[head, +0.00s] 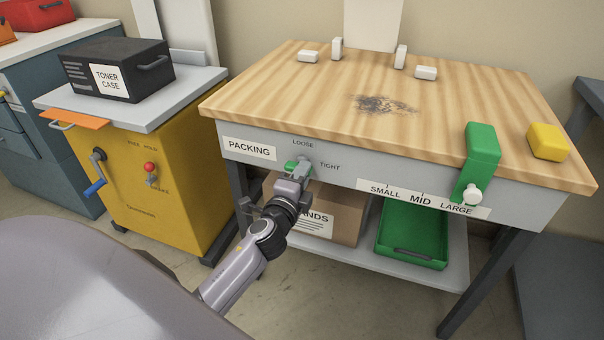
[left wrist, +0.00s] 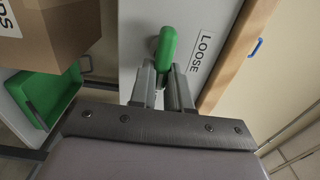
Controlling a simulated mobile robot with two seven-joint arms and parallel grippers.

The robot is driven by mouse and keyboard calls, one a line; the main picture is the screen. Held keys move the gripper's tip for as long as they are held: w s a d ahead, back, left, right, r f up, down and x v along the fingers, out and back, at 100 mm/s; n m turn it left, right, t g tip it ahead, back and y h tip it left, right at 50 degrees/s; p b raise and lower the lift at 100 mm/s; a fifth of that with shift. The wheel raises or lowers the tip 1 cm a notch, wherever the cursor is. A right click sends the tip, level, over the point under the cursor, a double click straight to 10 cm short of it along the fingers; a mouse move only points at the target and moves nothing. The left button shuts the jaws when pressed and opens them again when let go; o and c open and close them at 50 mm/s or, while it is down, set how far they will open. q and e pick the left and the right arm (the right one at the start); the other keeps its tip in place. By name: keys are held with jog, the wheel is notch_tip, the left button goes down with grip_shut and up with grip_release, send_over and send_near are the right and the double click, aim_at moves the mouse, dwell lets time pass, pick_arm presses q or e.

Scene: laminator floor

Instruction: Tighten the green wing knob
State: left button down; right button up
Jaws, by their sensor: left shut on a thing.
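The green wing knob (head: 290,166) sits on the grey front apron of the packing bench, between the printed words LOOSE and TIGHT. My left gripper (head: 302,169) reaches it from the front and hides much of it. In the left wrist view the green knob (left wrist: 167,46) stands out between the two fingertips of my left gripper (left wrist: 163,72), which are shut on it. The LOOSE label is beside it on the right there. My right gripper is not in view.
The bench (head: 300,85) has a wooden top with several small white blocks and a dark smudge. A green slider block (head: 481,146) stands at the right by the SMALL, MID, LARGE scale. Below are a cardboard box (head: 345,216) and a green tray (head: 408,262). A yellow cabinet (head: 185,160) is left.

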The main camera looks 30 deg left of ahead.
pick_arm(q)
jog(key=shift+w+a+r, duration=0.1)
jog(key=shift+r, duration=0.15)
jog(key=c, duration=1.3)
grip_release()
jog(key=shift+o, duration=1.1)
jog(key=shift+f, duration=0.15)
jog(key=v, duration=0.7)
